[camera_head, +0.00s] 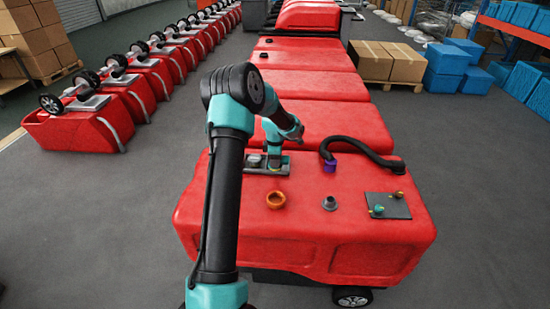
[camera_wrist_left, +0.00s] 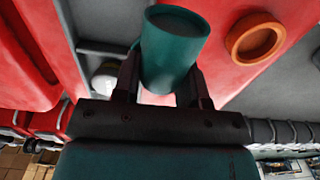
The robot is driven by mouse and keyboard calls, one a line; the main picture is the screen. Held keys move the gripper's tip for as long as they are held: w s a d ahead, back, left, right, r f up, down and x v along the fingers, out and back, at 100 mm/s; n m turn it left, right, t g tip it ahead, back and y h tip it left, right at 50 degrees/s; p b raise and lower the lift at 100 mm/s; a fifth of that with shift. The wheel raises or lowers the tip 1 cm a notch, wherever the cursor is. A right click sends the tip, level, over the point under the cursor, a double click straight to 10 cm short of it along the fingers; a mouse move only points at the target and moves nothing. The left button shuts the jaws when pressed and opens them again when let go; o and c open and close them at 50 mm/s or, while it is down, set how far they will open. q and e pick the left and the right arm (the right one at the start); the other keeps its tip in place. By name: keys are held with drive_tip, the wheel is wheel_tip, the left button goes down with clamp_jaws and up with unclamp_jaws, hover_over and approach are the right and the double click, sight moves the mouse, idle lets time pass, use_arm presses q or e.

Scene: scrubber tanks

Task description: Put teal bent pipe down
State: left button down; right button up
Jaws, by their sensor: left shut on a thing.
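The teal bent pipe (camera_wrist_left: 172,50) shows in the left wrist view as a dark teal cylinder with its round end towards the camera. My left gripper (camera_wrist_left: 163,82) is shut on it, with one dark finger on each side. The bend of the pipe is not clear in this view. In the head view my left arm reaches over the nearest red tank (camera_head: 310,235), and its wrist is above a grey fixture plate (camera_head: 283,170) at the back left of the tank top. Arm and pipe are hard to tell apart there. My right gripper is not in view.
An orange ring (camera_head: 275,200), a grey flanged fitting (camera_head: 330,203), a black hose (camera_head: 365,150) with a purple collar (camera_head: 330,166) and a dark plate (camera_head: 388,206) with small knobs are on the tank top. The orange ring (camera_wrist_left: 255,39) also shows in the wrist view.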

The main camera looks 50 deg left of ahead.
use_arm(q)
drive_tip(key=w+a, duration=0.4)
drive_tip(key=a, duration=0.1)
drive_tip(key=shift+w+a+f, duration=0.1)
drive_tip(key=shift+w+f, duration=0.1)
drive_tip(key=shift+f, duration=0.1)
drive_tip(key=shift+f, duration=1.8)
drive_tip(key=shift+f, duration=0.1)
drive_tip(key=c, duration=0.7)
unclamp_jaws()
drive_tip(key=shift+o, duration=0.2)
wheel_tip(320, 180, up, 12)
